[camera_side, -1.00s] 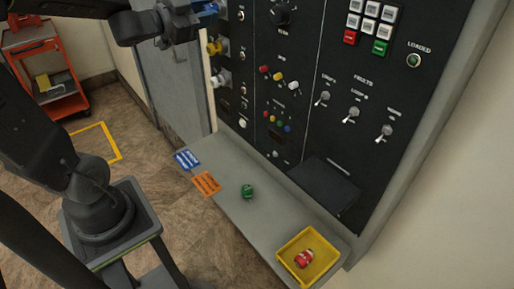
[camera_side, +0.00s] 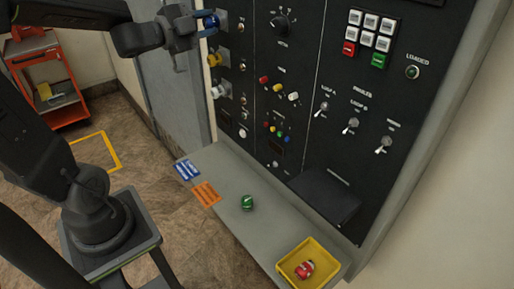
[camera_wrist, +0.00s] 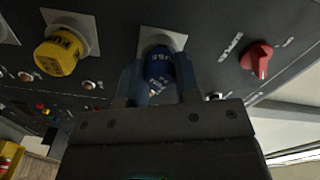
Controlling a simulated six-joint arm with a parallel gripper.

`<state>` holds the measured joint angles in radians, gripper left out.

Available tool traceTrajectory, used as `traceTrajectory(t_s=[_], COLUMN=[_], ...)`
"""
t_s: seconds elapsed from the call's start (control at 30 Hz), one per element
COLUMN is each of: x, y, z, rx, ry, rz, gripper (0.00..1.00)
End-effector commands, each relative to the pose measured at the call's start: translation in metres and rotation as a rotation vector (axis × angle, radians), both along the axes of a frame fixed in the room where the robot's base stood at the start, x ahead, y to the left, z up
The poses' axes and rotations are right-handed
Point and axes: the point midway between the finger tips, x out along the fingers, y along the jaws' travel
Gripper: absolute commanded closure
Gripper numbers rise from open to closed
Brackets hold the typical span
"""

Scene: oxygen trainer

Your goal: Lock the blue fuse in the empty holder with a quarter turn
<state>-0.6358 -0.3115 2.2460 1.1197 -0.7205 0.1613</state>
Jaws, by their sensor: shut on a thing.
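The blue fuse (camera_wrist: 160,66) is between the fingers of my gripper (camera_wrist: 158,88) in the wrist view. Its far end is at a pale square holder (camera_wrist: 163,40) on the dark panel; I cannot tell how far in it sits or how it is turned. In the side view the blue fuse (camera_side: 211,20) shows at the top, with my gripper (camera_side: 200,28) shut on it from the left, close to the panel.
A yellow fuse (camera_wrist: 60,52) sits in the neighbouring holder, with a white one (camera_side: 218,91) below it in the side view. A red knob (camera_wrist: 257,58) is to the right. A green fuse (camera_side: 247,203) lies on the shelf; a red fuse (camera_side: 304,269) lies in a yellow tray (camera_side: 328,254).

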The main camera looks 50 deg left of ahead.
Motion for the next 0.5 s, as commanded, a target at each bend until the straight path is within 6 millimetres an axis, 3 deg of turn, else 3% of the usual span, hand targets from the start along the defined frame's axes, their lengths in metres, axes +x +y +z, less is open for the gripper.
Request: traceTrajectory(t_s=[0.3, 0.5], x=[0.0, 0.0], y=[-0.0002, -0.0002], z=[-0.0001, -0.0002], rx=[0.024, 0.217], ry=[0.001, 0.001], rz=[-0.001, -0.001], gripper=[0.94, 0.94])
